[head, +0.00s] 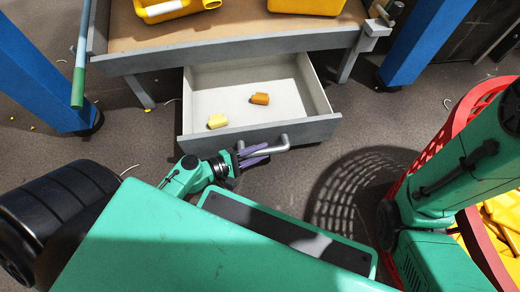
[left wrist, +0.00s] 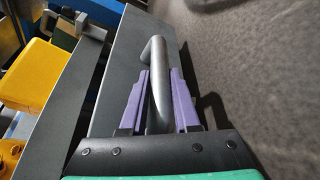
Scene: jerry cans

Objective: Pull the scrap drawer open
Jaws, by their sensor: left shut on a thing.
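The scrap drawer (head: 222,96) stands pulled out from under the workbench in the head view, its white inside showing. A yellow piece (head: 217,121) and an orange piece (head: 259,99) lie in it. The drawer's grey front (head: 315,128) carries a grey bar handle (head: 270,147). My left gripper (head: 254,155), with purple fingers, is shut on this handle. In the left wrist view the handle (left wrist: 158,75) runs between the two purple fingers (left wrist: 157,95). My right gripper is not in view.
The workbench top (head: 232,29) behind holds yellow containers (head: 168,9). Blue posts (head: 40,75) stand at both sides. A red basket (head: 440,130) with yellow things is at the right, beside my right arm. Dark floor lies open around the drawer.

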